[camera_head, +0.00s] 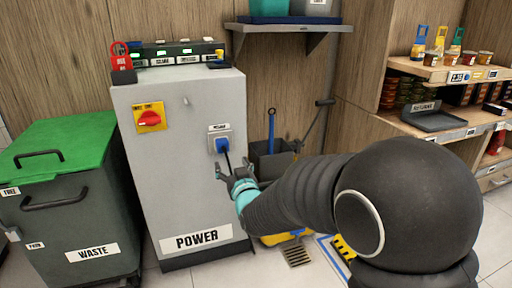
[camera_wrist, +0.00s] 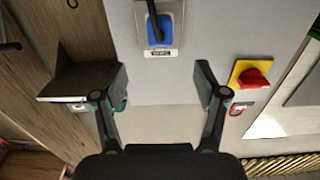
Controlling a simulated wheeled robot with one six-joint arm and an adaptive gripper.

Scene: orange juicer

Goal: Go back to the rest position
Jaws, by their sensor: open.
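My gripper (camera_head: 235,172) is in front of the grey POWER cabinet (camera_head: 180,195), a little below the blue plug (camera_head: 222,145) on its front. The blue plug sits at its socket plate, with a dark cable hanging down. In the wrist view my gripper (camera_wrist: 162,85) has its two fingers wide apart and nothing between them. The blue plug (camera_wrist: 159,32) shows there beyond the fingertips, at the top. The red knob on a yellow plate (camera_head: 149,118) is left of the plug in the head view. It also shows in the wrist view (camera_wrist: 254,78), at the right.
A dark waste bin (camera_head: 75,215) with a green lid stands left of the cabinet. A shelf (camera_head: 285,27) hangs above right. A dark bucket (camera_head: 270,160) and a yellow item stand behind my arm. Wooden shelving with jars (camera_head: 440,72) is at the right.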

